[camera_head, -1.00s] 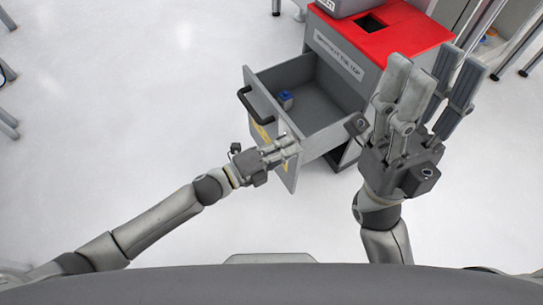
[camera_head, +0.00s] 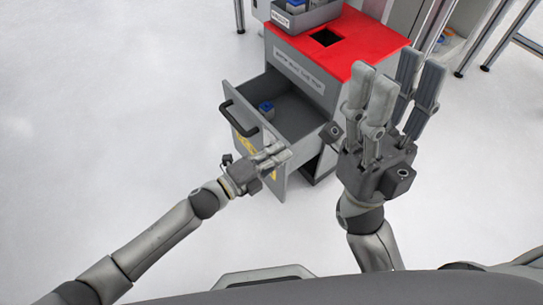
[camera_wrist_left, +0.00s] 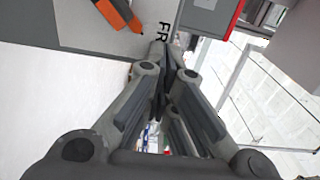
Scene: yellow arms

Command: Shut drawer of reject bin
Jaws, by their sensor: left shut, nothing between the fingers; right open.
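The reject bin is a grey cabinet with a red top (camera_head: 362,42), at the upper middle of the head view. Its grey drawer (camera_head: 297,119) is pulled out towards the lower left, with a black handle (camera_head: 238,119) on its front. A small blue-topped item (camera_head: 266,109) lies inside. My left gripper (camera_head: 284,156) is shut and empty, close to the drawer front near its lower right end; I cannot tell whether it touches. In the left wrist view the shut fingers (camera_wrist_left: 163,62) point towards a grey panel. My right gripper (camera_head: 400,95) is open and empty, in front of the cabinet's right side in the picture.
A grey tray (camera_head: 305,18) with blue-topped items stands on top of the bin. Metal-legged furniture (camera_head: 510,38) stands at the upper right. The white floor (camera_head: 110,110) on the left is clear.

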